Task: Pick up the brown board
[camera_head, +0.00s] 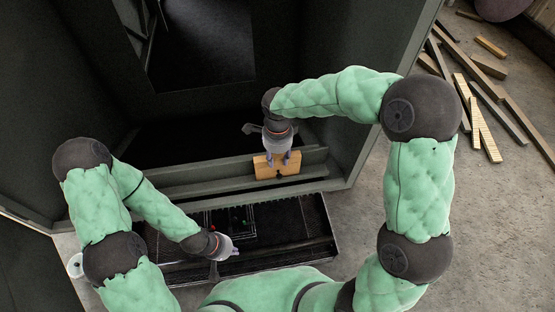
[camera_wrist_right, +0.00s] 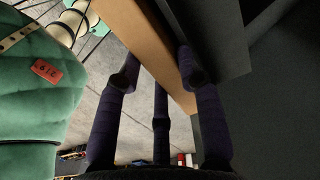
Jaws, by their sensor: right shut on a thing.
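The brown board (camera_head: 265,169) is a small light-brown piece at the front ledge of the dark enclosure. In the right wrist view the board (camera_wrist_right: 150,50) runs as a long edge between the dark fingers, close beside a dark grey panel. My right gripper (camera_head: 278,158) is shut on the board, with its fingers reaching over the top edge. It also shows in the right wrist view (camera_wrist_right: 158,75). My left gripper (camera_head: 232,252) hangs over the black tray at the front, away from the board; its jaw opening is too small to make out.
The enclosure (camera_head: 175,185) has tall dark walls and a front ledge around the board. A black tray (camera_head: 300,215) with small parts lies in front of it. Loose wooden planks (camera_head: 485,130) are scattered on the concrete floor at the right. A white roll (camera_head: 75,265) stands at the left.

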